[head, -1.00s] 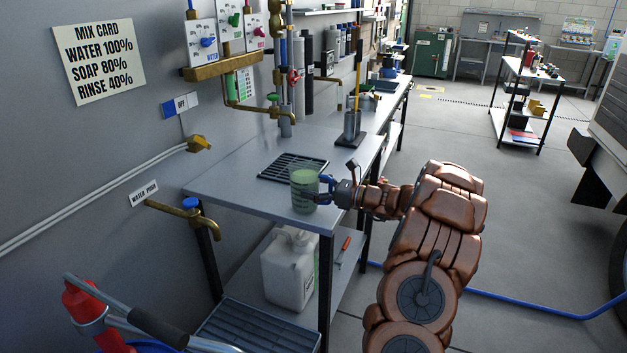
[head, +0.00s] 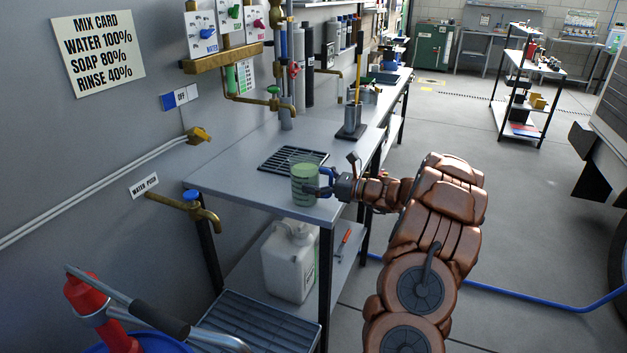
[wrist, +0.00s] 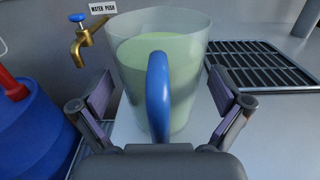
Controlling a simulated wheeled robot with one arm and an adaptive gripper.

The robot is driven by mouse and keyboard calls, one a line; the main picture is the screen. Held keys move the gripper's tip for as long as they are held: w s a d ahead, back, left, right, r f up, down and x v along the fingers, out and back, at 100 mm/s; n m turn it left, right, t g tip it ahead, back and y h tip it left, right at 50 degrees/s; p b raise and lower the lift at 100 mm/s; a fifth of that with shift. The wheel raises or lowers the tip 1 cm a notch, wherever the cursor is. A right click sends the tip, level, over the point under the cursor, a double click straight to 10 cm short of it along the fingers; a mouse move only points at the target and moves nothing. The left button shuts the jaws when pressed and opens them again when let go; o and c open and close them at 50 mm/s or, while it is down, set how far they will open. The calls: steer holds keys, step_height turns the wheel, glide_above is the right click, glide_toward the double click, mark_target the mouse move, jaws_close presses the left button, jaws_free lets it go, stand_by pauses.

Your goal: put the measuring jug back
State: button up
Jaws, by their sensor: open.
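The measuring jug (head: 304,183) is a clear vessel of pale green liquid with a blue handle. It stands upright on the metal bench (head: 236,186) near its front corner, just in front of the black drain grate (head: 276,157). In the wrist view the jug (wrist: 188,75) stands ahead, with its blue handle (wrist: 159,95) facing me between the fingers. My gripper (head: 331,184) is open around the handle side of the jug; in the wrist view both fingers (wrist: 160,108) are spread apart. Contact between fingers and jug cannot be told.
A brass tap (head: 192,206) labelled WATER PUSH is on the wall at left. A white canister (head: 289,262) sits on the lower shelf. A red-and-blue pump bucket (head: 110,325) stands front left. The bench beyond the grate has free room.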

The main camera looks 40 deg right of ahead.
steer(key=b+v, duration=0.1)
steer(key=v, duration=1.1)
